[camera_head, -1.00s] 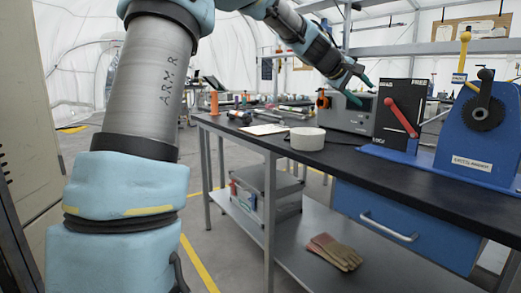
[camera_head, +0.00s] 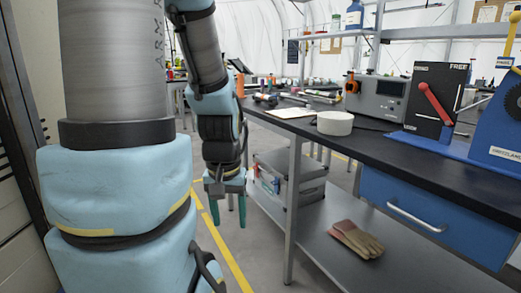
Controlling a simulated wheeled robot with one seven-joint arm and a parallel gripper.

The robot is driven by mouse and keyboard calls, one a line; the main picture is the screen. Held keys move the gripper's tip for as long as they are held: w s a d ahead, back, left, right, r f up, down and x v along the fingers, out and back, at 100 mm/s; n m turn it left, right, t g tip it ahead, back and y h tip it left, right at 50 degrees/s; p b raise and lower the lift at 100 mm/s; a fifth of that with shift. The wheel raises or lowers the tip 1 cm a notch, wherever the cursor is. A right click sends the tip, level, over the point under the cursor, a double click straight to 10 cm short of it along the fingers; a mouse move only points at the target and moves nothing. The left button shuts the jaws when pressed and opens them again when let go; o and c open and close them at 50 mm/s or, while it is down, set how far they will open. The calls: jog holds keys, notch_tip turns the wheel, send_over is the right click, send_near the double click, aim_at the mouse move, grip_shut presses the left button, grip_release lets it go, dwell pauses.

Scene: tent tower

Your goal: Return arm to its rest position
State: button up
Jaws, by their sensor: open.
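My gripper (camera_head: 228,208) hangs from my arm at the centre left of the view, with its teal fingers pointing down. It is to the left of the workbench (camera_head: 425,166), below the level of its top, over the floor. A gap shows between the fingers, and nothing is seen held in them. My upper arm and its pale blue joint covers fill the left side and hide what is behind them.
The bench bears a white round bowl (camera_head: 334,123), a grey instrument box (camera_head: 377,98), a black panel with a red lever (camera_head: 437,103) and a blue machine (camera_head: 495,130). Gloves (camera_head: 356,240) and a grey case (camera_head: 291,178) are on the lower shelf. Floor left of the bench is clear.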

notch_tip(320, 180, up, 15)
jog(key=p, duration=1.4)
jog(key=shift+w+d+r, duration=0.15)
jog(key=shift+w, duration=0.1)
jog(key=shift+c, duration=0.3)
dwell(0.3)
